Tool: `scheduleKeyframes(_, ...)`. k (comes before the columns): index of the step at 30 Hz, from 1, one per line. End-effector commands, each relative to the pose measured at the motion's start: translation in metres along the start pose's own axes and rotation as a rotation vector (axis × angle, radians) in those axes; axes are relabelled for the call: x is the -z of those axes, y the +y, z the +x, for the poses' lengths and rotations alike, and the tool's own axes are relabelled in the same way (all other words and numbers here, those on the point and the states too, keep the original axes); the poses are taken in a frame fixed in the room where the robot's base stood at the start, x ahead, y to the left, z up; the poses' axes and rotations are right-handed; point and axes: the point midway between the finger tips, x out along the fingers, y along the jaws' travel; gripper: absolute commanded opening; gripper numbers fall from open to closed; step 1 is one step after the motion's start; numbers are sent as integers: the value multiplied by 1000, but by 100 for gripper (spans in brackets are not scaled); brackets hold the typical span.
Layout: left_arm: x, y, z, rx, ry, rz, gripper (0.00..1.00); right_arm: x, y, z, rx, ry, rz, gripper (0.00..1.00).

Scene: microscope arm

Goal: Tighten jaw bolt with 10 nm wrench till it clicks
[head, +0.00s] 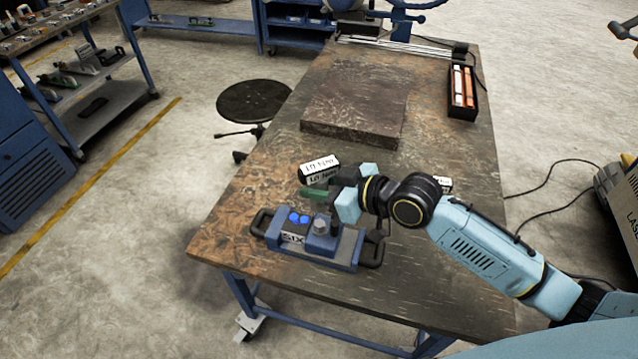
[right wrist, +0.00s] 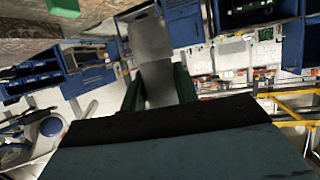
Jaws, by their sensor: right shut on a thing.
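My right gripper (head: 322,194) is above the blue fixture, with its green fingertips pointing left. In the right wrist view the green fingers (right wrist: 158,92) are shut on a flat grey piece (right wrist: 153,45). It may be the wrench, but its full shape is hidden. The blue fixture (head: 349,247), marked "SIX", lies on the near part of the table with dark handles at both ends. On top are two blue round parts (head: 299,218) and a grey cylinder (head: 321,225). I cannot tell which part is the jaw bolt. My left gripper is out of view.
A white labelled block (head: 319,169) stands just behind the gripper. Another white block (head: 445,184) is mostly hidden behind my right arm. A brown slab (head: 353,105) lies on the wooden table (head: 262,172), and a black tray (head: 462,92) sits at its right edge.

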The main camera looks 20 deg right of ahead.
Motion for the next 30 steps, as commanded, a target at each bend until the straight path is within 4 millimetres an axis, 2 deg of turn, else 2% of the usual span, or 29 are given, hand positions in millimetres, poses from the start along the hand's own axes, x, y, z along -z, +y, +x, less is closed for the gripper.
scheduleKeyframes(2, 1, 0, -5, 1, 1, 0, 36, 3, 0, -2, -2, 2, 0, 0)
scheduleKeyframes(18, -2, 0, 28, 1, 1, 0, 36, -41, 0, 17, -3, 3, 0, 0)
scheduleKeyframes(30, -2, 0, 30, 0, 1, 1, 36, -46, 0, 18, -3, 3, 0, 0)
